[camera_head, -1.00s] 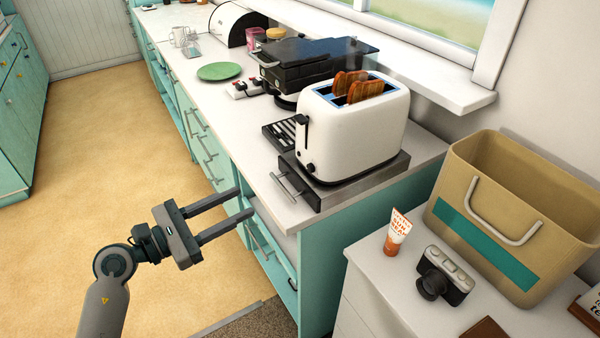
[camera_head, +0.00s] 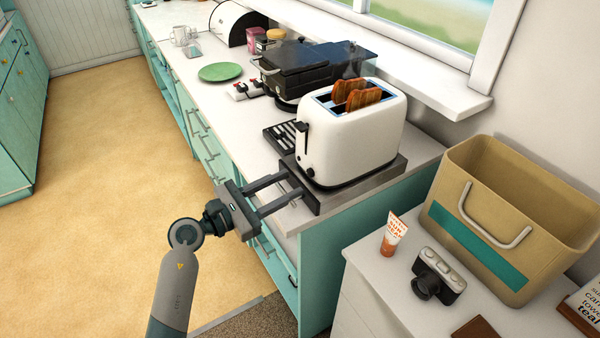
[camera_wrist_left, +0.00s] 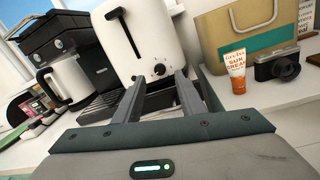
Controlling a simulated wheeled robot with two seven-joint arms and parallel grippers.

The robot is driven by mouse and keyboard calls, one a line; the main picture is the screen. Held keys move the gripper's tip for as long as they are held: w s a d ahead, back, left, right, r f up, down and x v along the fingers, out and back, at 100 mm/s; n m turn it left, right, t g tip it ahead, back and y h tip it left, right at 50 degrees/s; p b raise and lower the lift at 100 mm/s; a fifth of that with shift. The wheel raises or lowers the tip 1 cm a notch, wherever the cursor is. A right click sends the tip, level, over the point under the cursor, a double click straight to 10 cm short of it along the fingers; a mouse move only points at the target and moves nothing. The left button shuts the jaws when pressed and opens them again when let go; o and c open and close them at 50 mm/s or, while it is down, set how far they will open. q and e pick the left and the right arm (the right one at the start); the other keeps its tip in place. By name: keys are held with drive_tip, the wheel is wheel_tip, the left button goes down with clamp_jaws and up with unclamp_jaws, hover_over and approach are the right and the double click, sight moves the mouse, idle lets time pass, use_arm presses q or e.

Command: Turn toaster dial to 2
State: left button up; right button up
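A white toaster (camera_head: 352,140) with two brown slices of toast (camera_head: 357,93) in its slots stands on a dark grey metal base (camera_head: 368,181) at the counter's end. In the left wrist view the toaster (camera_wrist_left: 140,40) shows a black lever and a small round black dial (camera_wrist_left: 159,69) low on its front. The dial's setting is too small to read. My left gripper (camera_head: 291,188) is open and empty, its two fingers apart and pointing at the toaster's front. The fingertips (camera_wrist_left: 160,85) appear just below the dial in the wrist view. My right gripper is not in view.
A black coffee machine (camera_head: 305,65) stands behind the toaster, with a green plate (camera_head: 220,72) farther left. A tan basket (camera_head: 515,215), an orange-white sunscreen tube (camera_head: 394,234) and a camera (camera_head: 438,274) sit on the lower white surface at right. The floor at left is clear.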

sight(309, 173)
use_arm(q)
drive_tip(key=shift+p+x, duration=0.5)
drive_tip(key=shift+x, duration=1.95)
clamp_jaws()
